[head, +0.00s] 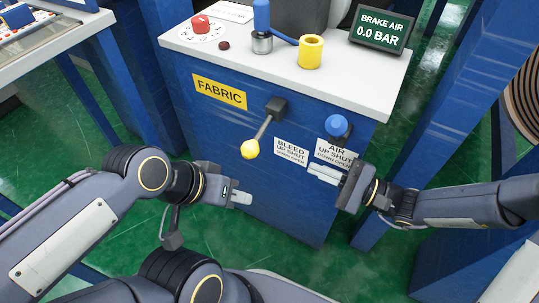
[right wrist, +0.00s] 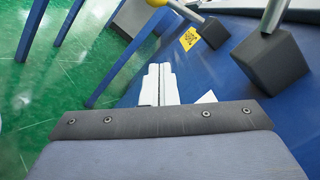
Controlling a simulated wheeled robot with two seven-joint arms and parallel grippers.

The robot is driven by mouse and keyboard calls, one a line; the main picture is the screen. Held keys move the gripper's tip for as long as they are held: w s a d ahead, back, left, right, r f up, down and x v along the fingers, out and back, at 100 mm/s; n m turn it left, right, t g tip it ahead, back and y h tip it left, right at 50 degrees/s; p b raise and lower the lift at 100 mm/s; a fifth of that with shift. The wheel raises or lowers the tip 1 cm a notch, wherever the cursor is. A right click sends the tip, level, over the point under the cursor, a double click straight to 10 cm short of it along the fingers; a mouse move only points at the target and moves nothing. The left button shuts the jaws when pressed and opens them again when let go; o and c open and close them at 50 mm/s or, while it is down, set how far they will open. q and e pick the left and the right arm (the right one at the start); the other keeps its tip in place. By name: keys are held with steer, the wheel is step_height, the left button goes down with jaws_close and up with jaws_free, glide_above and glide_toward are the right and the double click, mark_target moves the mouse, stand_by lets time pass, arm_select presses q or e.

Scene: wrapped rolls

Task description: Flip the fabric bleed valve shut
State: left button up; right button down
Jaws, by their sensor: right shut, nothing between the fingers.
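The bleed valve lever has a yellow knob (head: 249,149) on a grey rod that slants down and left from its dark pivot block (head: 277,108) on the blue cabinet front. The yellow knob (right wrist: 155,2) is cut by the top edge of the right wrist view. A yellow FABRIC label (head: 219,92) is beside it, and the BLEED sign (head: 291,152) reads up shut, down open. My right gripper (head: 312,174) is shut and empty, below the AIR sign and right of the yellow knob. My left gripper (head: 246,198) is below the yellow knob, apart from it; its finger gap is unclear.
A blue-knobbed air lever (head: 337,124) is above the AIR sign (head: 338,151); its dark block (right wrist: 275,75) is close to my right fingers. The grey cabinet top (head: 350,82) holds a red button (head: 201,24), a yellow cylinder (head: 311,52) and a display (head: 380,28) reading 0.0 BAR.

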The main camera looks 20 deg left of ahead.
mark_target(259, 136)
steer(key=s+a+r+b, duration=0.1)
steer(key=a, duration=0.4)
steer(key=s+a+r+b, duration=0.1)
steer(key=s+a+r, duration=0.1)
steer(key=a, duration=0.4)
steer(key=shift+a+r+b, duration=0.15)
steer(key=shift+r+b, duration=0.15)
steer(key=shift+b, duration=0.05)
steer(key=shift+r+m+p, duration=0.25)
steer(key=shift+m+p, duration=0.05)
steer(key=shift+m, duration=0.1)
